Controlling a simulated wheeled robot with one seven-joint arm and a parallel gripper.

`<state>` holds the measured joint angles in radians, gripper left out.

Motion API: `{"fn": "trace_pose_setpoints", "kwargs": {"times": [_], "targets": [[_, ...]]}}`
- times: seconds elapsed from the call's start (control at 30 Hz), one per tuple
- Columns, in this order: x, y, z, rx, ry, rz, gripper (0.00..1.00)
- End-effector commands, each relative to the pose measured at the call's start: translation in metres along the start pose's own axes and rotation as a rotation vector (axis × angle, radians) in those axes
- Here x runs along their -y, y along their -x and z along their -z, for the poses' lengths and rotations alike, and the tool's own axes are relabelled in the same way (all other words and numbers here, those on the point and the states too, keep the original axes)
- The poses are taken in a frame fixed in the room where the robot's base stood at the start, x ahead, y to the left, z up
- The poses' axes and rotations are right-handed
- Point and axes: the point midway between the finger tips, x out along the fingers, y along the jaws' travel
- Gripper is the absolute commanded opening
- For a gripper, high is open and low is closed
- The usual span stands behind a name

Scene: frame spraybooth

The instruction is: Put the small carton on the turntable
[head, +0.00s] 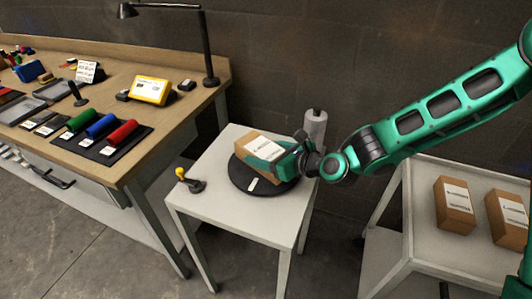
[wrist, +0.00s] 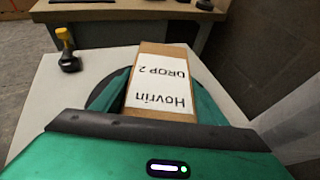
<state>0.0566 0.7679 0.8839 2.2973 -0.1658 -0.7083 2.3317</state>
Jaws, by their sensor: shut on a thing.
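The small carton (head: 258,142) is a brown box with a white label. My gripper (head: 272,153) is shut on it, over the turntable. The wrist view shows the carton (wrist: 162,75) between my fingers, its label reading "Hovrin DROP 2" upside down. The turntable (head: 246,181) is a black round disc on a small white table (head: 225,214). Part of the disc also shows beside the carton in the wrist view (wrist: 103,95). In the head view the carton looks tilted. I cannot tell whether its underside touches the disc.
A yellow-topped black tool (head: 188,181) stands on the white table, left of the turntable. A grey roll (head: 315,128) stands behind it. Two labelled cartons (head: 455,205) (head: 506,218) sit on a cart (head: 418,225) at right. A cluttered workbench (head: 150,165) is at left.

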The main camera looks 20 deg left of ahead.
Motion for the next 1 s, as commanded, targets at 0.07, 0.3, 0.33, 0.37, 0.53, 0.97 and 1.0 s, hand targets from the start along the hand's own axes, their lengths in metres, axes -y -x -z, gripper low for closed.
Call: {"fn": "trace_pose_setpoints", "kwargs": {"times": [0.07,0.3,0.33,0.37,0.53,0.97,1.0], "targets": [[0.000,-0.001,0.001,0.002,0.000,0.000,0.30],[0.000,-0.001,0.001,0.002,0.000,0.000,0.30],[0.000,-0.001,0.001,0.002,0.000,0.000,0.30],[0.000,-0.001,0.002,0.002,0.000,0.000,0.30],[0.000,-0.002,0.004,0.001,0.001,0.000,0.85],[0.001,0.010,0.002,-0.001,0.001,0.002,0.85],[0.001,0.016,0.002,0.000,0.001,0.002,0.85]]}}
